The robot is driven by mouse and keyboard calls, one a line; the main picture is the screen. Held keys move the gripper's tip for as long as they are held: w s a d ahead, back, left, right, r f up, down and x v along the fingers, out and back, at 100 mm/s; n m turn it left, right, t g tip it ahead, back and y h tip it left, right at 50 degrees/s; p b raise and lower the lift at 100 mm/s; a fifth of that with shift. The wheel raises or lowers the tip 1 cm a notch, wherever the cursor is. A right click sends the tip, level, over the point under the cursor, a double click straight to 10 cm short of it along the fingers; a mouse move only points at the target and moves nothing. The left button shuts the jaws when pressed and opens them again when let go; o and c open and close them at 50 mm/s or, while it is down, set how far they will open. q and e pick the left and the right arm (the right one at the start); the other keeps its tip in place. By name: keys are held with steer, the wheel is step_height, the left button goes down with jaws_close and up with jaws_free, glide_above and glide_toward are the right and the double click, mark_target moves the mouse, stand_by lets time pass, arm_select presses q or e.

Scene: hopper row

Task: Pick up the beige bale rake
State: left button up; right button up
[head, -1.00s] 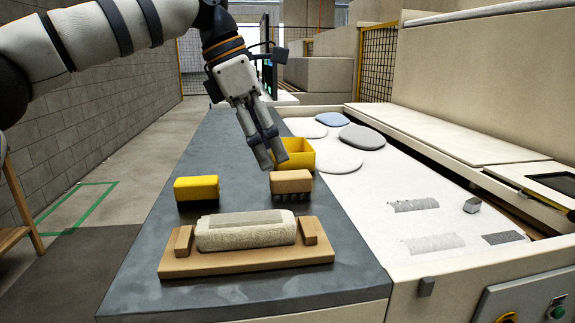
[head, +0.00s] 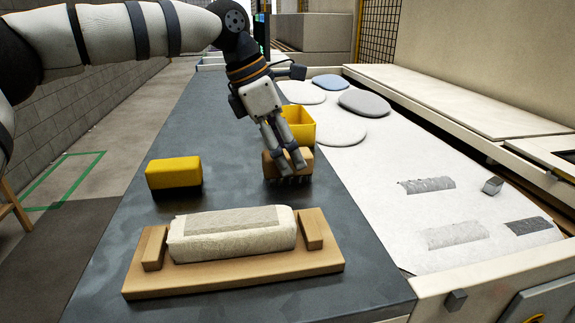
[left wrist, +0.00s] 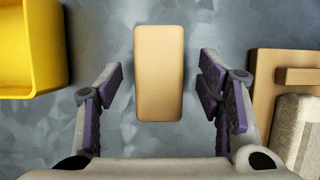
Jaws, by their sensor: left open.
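The beige bale rake (head: 273,166) stands on the grey table top with its dark teeth down, between the yellow-backed brush and the yellow bin. In the left wrist view its plain beige back (left wrist: 159,73) lies between the two finger pads, with a gap on each side. My left gripper (head: 292,165) is open and hangs over the rake, hiding part of it in the head view. In the left wrist view my left gripper (left wrist: 160,98) has nothing between its fingers that it touches. My right gripper is not in view.
A yellow-backed brush (head: 173,173) stands left of the rake. A yellow bin (head: 301,124) is just behind it. A fibre bale (head: 190,245) lies on a wooden tray (head: 235,274) in front. Flat round pads (head: 364,103) lie on the white surface to the right.

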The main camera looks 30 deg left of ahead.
arm_select(q)
steer(key=shift+w+d+f, duration=0.15)
steer(key=shift+w+f, duration=0.05)
steer(key=shift+f, duration=0.35)
steer(key=shift+f, duration=0.2)
steer(key=c, duration=1.3)
